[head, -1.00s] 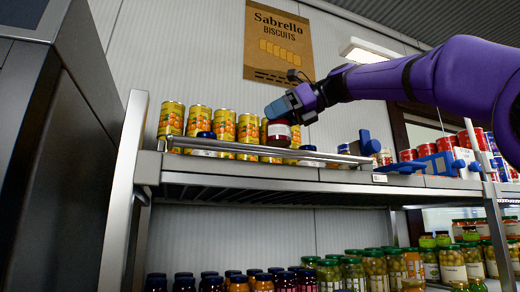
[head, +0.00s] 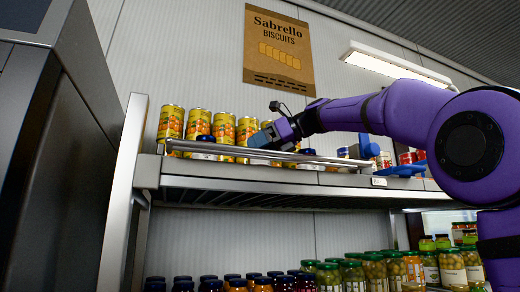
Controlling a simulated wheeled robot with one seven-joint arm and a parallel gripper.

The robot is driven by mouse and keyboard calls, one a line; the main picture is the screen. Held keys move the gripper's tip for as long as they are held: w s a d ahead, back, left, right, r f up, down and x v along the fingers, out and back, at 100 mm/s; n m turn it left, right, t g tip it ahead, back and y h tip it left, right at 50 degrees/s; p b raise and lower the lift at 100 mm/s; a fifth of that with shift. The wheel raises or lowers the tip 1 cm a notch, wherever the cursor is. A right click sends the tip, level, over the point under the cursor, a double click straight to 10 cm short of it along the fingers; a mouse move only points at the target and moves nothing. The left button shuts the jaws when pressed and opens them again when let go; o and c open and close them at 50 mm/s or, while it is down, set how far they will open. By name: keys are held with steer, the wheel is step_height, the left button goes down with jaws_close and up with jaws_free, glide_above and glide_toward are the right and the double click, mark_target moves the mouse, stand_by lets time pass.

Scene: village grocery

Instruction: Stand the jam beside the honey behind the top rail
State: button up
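My gripper (head: 257,140) is low over the top shelf, just above the top rail (head: 270,154) and in front of the yellow cans. Its fingertips are small and dark here, so I cannot tell whether they are open or shut. The dark red jam jar is not clearly visible now; it may be hidden by the gripper and the rail. A dark-lidded jar (head: 205,140) stands behind the rail to the left of my gripper. Another dark lid (head: 307,151) shows behind the rail to the right. Which of these is the honey I cannot tell.
Several yellow cans (head: 171,122) stand in a row behind the rail. A blue fixture (head: 368,146) and more cans are further right on the top shelf (head: 230,172). Many jars (head: 375,268) fill the lower shelf. A dark cabinet (head: 60,160) stands close on the left.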

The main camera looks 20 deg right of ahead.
steer(key=shift+f, duration=0.25)
steer(key=shift+s, duration=0.1)
steer(key=o, duration=1.1)
steer(key=shift+f, duration=0.15)
steer(key=shift+o, duration=0.2)
steer(key=shift+s+d+r, duration=0.1)
steer(key=shift+d+r, duration=0.15)
steer(key=v, duration=1.1)
steer(key=shift+d, duration=0.2)
steer(key=shift+s, duration=0.15)
